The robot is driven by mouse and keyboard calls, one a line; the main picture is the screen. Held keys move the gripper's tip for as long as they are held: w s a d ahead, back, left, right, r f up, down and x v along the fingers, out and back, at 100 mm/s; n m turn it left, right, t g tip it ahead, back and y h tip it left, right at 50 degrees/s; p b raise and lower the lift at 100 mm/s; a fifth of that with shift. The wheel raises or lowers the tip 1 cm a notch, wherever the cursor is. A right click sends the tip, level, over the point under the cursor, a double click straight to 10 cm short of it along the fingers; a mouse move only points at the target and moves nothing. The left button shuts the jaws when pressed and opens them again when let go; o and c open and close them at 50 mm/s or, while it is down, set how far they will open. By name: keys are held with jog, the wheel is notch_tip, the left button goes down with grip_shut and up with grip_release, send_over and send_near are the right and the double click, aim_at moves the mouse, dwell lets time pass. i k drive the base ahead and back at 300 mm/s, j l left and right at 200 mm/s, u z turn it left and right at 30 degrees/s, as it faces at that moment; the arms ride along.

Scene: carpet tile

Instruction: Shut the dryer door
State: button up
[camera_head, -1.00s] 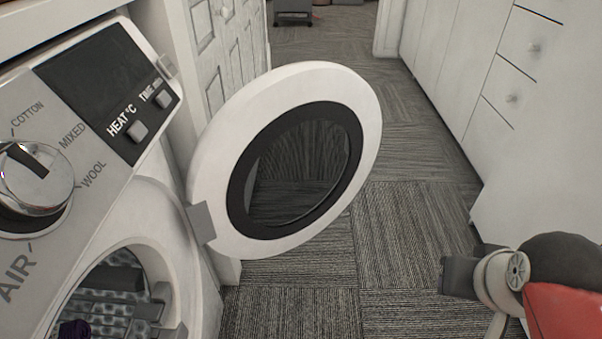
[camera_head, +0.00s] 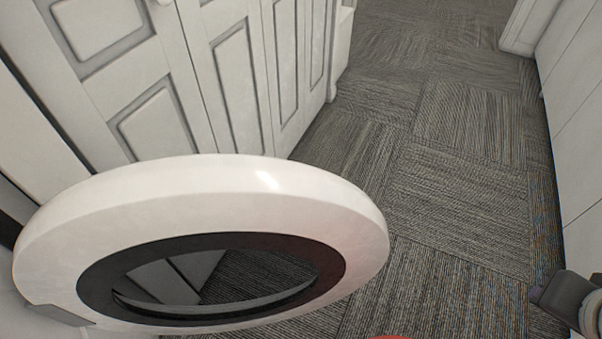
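The dryer door (camera_head: 330,205) is round and white, with a dark ring around a see-through window. It fills the lower left and stands open, swung out over the floor. Its hinge side, with a grey plate, is at the lower left. A part of my arm, dark grey and pale, shows at the lower right edge, apart from the door. A bit of red of mine shows at the bottom edge. I see no gripper fingers. The dryer's front panel and opening are mostly outside the view.
White panelled cabinet doors (camera_head: 230,75) stand at the upper left, behind the dryer door. Pale cabinets (camera_head: 578,130) line the right side. The grey carpet-tile floor (camera_head: 440,160) between them is clear.

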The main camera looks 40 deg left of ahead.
aim_at(198, 243)
jog(key=i+j+u, duration=0.15)
jog(key=i+u, duration=0.35)
jog(key=i, duration=0.15)
jog(key=i+l+u, duration=0.1)
jog(key=i+u, duration=0.35)
jog(key=i, duration=0.15)
jog(key=i+l+u, duration=0.3)
jog(key=i+u, duration=0.35)
jog(key=u, duration=0.25)
jog(key=i+u, duration=0.1)
jog(key=u, duration=0.35)
jog(key=i+l+u, duration=0.1)
jog(key=u, duration=0.3)
jog(key=i+l+u, duration=0.15)
jog(key=u, duration=0.25)
jog(key=i+l+u, duration=0.1)
jog(key=u, duration=2.3)
jog(key=k+l, duration=0.15)
jog(key=k, duration=0.15)
jog(key=k+l+z, duration=0.15)
jog(key=k, duration=0.15)
